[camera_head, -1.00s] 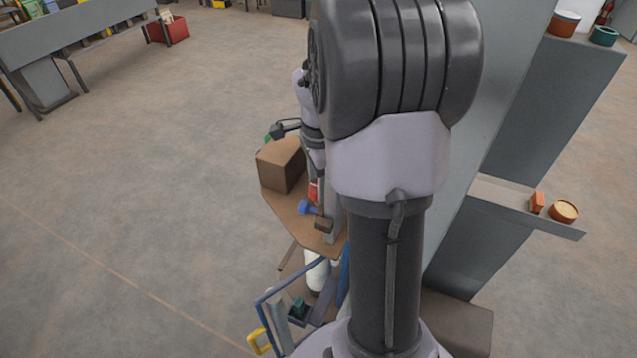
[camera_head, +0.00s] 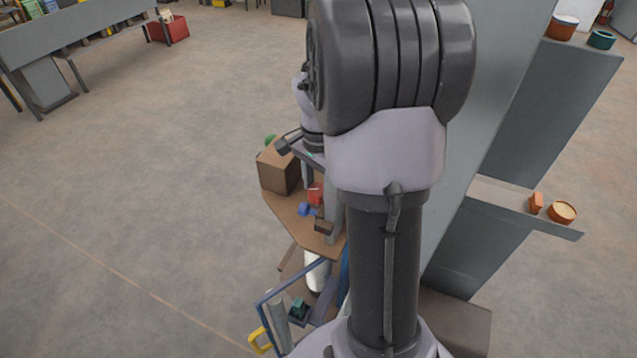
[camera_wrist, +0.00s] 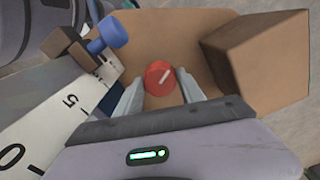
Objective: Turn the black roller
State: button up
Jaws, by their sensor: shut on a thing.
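I cannot make out a black roller in either view. My gripper is shut on this knob, with one finger on each side. The red part also shows in the head view (camera_head: 315,192), above a brown tabletop. There my gripper is mostly hidden by my own arm.
A brown box (camera_wrist: 256,60) stands right of the knob, with a blue handle (camera_wrist: 110,34) and small brown block (camera_wrist: 67,45) to the left. A white scale (camera_wrist: 60,112) lies lower left. A blue frame (camera_head: 268,305) stands below the tabletop (camera_head: 285,207).

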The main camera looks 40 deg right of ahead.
jog(key=n+p, duration=0.1)
jog(key=n, duration=0.4)
jog(key=shift+r+p, duration=0.1)
jog(key=shift+p, duration=0.2)
jog(key=n+p, duration=0.1)
jog(key=n, duration=0.5)
jog(key=shift+p, duration=0.35)
jog(key=shift+n, duration=0.3)
jog(key=o, duration=1.4)
jog(key=shift+c, duration=0.2)
notch_tip(320, 180, up, 17)
jog(key=p, duration=0.3)
jog(key=shift+r, duration=0.15)
